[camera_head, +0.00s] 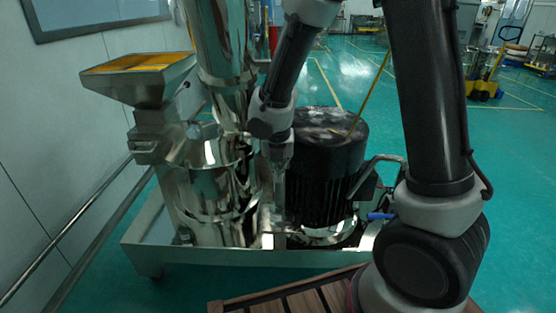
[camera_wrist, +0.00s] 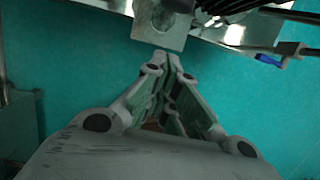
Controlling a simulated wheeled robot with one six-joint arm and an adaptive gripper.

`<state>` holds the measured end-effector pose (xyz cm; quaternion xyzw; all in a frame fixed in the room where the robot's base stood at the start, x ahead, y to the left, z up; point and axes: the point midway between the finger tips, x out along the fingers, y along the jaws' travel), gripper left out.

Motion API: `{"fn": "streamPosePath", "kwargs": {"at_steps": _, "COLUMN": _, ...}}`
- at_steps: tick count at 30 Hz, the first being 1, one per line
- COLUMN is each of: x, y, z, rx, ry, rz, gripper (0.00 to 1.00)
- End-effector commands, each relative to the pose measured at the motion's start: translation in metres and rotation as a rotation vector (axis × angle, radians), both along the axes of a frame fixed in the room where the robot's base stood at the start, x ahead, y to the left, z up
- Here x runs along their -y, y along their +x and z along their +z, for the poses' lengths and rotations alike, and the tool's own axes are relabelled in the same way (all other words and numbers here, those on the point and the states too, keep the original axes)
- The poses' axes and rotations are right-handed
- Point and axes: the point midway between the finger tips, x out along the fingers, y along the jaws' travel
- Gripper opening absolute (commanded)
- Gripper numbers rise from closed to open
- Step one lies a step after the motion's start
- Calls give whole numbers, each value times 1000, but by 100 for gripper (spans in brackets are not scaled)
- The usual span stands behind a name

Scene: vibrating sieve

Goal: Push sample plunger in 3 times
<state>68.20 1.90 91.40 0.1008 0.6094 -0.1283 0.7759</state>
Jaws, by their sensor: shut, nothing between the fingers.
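In the wrist view my gripper (camera_wrist: 172,62) is shut, with its fingertips together and nothing between them. Just beyond the tips is a square metal block (camera_wrist: 148,34) with a round dark spot on its face. It may be the sample plunger's end, but I cannot tell for sure. The tips look close to its near edge; contact cannot be told. In the head view my arm reaches down in front of the steel machine (camera_head: 215,190), between its cylinder and the black ribbed motor (camera_head: 325,165). The fingers are not clear there, and no plunger can be made out.
A metal hopper (camera_head: 140,82) with a yellow top stands at the left. A steel base tray (camera_head: 200,257) surrounds the machine. A blue-handled valve (camera_head: 381,216) sits at the right, also in the wrist view (camera_wrist: 268,60). A slatted wooden surface (camera_head: 290,302) is in front.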

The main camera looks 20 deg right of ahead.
Motion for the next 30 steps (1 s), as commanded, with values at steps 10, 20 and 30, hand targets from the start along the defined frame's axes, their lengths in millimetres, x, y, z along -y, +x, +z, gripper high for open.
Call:
{"fn": "streamPosePath", "kwargs": {"at_steps": 10, "x": 11, "y": 34, "z": -29, "rx": 0, "ry": 1, "rz": -3, "gripper": 0}}
{"fn": "streamPosePath", "kwargs": {"at_steps": 20, "x": 15, "y": 44, "z": -30, "rx": 0, "ry": 0, "rz": 0, "gripper": 0}}
{"fn": "streamPosePath", "kwargs": {"at_steps": 30, "x": 17, "y": 51, "z": -30, "rx": 0, "ry": 0, "rz": -2, "gripper": 0}}
